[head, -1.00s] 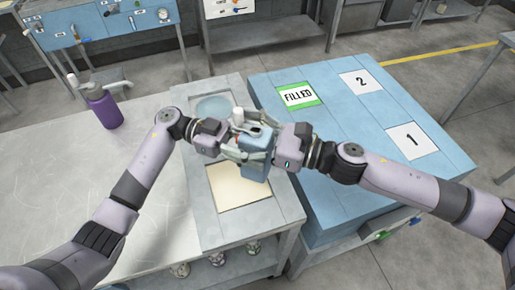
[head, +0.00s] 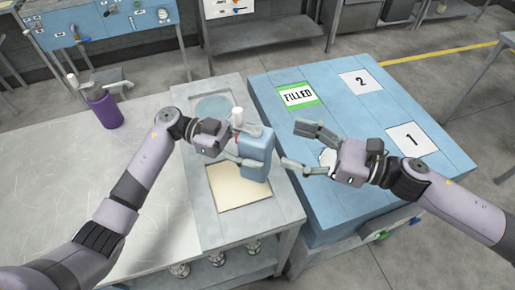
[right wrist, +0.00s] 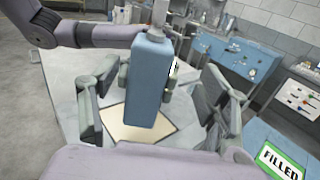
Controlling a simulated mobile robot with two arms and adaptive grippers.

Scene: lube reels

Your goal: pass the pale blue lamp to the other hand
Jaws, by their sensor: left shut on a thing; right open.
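The pale blue lamp (head: 256,158) is a boxy upright body with a white top. My left gripper (head: 244,147) is shut on it and holds it above the cream square on the grey bench strip. My right gripper (head: 291,145) is open and empty, to the right of the lamp and apart from it, with its fingers pointing at it. In the right wrist view the lamp (right wrist: 149,85) stands between and beyond the two spread fingers. The left fingers are partly hidden behind the lamp there.
The cream square (head: 238,188) lies on the bench. A blue table (head: 350,105) at right carries a green-edged FILLED label (head: 298,95) and labels 2 (head: 361,82) and 1 (head: 411,138). A purple container (head: 106,112) stands at left. The metal bench's near part is clear.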

